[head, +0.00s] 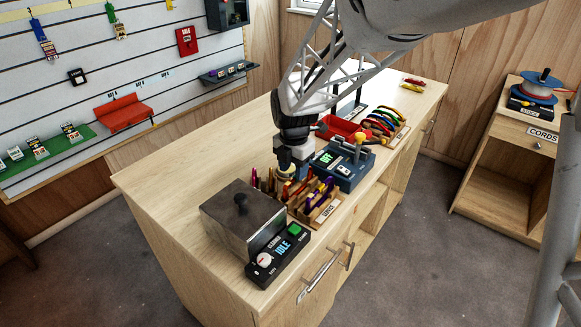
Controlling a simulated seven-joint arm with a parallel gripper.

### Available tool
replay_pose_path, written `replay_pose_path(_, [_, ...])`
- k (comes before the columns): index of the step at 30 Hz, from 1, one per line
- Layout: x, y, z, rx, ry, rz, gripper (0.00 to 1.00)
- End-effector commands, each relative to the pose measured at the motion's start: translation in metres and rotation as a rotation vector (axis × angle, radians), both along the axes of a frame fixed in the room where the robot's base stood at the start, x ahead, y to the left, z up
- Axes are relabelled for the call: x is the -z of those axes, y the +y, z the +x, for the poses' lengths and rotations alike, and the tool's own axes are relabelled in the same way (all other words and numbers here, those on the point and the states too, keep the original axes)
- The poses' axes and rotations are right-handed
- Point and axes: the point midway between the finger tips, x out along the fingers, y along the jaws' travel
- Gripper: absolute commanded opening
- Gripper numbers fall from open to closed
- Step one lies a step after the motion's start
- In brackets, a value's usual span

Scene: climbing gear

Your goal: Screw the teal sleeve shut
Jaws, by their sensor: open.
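My gripper (289,172) points down over the bench, just behind the near wooden rack (327,211) and left of the blue-grey device (344,166). Its jaws are open, though the fingertips are small and dark here. Several coloured pieces of gear, red, orange and purple among them, stand in the near rack, partly behind one another. I cannot make out a teal sleeve; it may be hidden by the gripper or too small to tell.
A grey metal box (238,211) with an IDLE panel (279,255) stands at the bench's near end. A red tray (341,128) and a rack of coloured carabiners (384,121) lie farther back. The bench's left side (185,160) is clear. A cord cabinet (506,135) stands right.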

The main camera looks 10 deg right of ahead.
Motion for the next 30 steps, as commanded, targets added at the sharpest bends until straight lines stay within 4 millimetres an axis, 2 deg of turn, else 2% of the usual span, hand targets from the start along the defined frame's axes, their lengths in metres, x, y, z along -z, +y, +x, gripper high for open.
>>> replay_pose_path(30, [0.0065, 0.0054, 0.0056, 0.000, 0.000, 0.000, 0.47])
